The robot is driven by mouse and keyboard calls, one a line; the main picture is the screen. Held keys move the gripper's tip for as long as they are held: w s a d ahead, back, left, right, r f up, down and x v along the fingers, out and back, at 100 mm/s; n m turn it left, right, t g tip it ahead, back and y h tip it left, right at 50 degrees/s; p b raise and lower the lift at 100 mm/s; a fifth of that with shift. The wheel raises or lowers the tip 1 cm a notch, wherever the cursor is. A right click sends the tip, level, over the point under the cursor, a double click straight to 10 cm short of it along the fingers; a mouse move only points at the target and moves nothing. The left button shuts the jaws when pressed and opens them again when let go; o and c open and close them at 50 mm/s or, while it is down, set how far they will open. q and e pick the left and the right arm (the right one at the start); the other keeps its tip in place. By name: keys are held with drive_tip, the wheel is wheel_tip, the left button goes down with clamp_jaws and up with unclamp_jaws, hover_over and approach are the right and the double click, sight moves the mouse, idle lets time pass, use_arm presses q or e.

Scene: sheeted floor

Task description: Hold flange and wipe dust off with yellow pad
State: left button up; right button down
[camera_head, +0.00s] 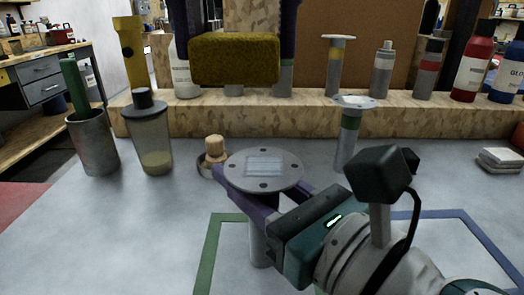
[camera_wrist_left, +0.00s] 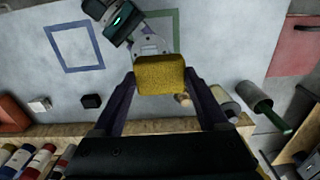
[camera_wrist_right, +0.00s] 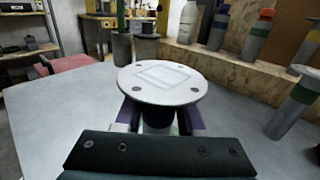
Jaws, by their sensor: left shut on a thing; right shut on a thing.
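The flange (camera_head: 264,170) is a round grey metal disc with small holes on a stem, with a pale dusty rectangle on its top face. My right gripper (camera_head: 245,195) is shut on its stem under the disc, and holds it upright above the green square outline. It also shows in the right wrist view (camera_wrist_right: 162,84). The yellow pad (camera_head: 235,60) is a rough block held high, above and behind the flange, apart from it. My left gripper (camera_wrist_left: 160,80) is shut on the pad's two sides; in the head view its purple fingers show on either side of it.
A wooden ledge (camera_head: 290,115) with bottles and other flanged posts runs along the back. Another flanged post (camera_head: 350,130) stands in front of it. A grey cup (camera_head: 93,145), a jar (camera_head: 150,140) and a wooden-handled brush (camera_head: 214,150) stand left. A blue outline (camera_head: 455,214) lies right.

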drive_tip(key=shift+c, duration=2.2)
unclamp_jaws()
drive_tip(key=shift+s, duration=0.1)
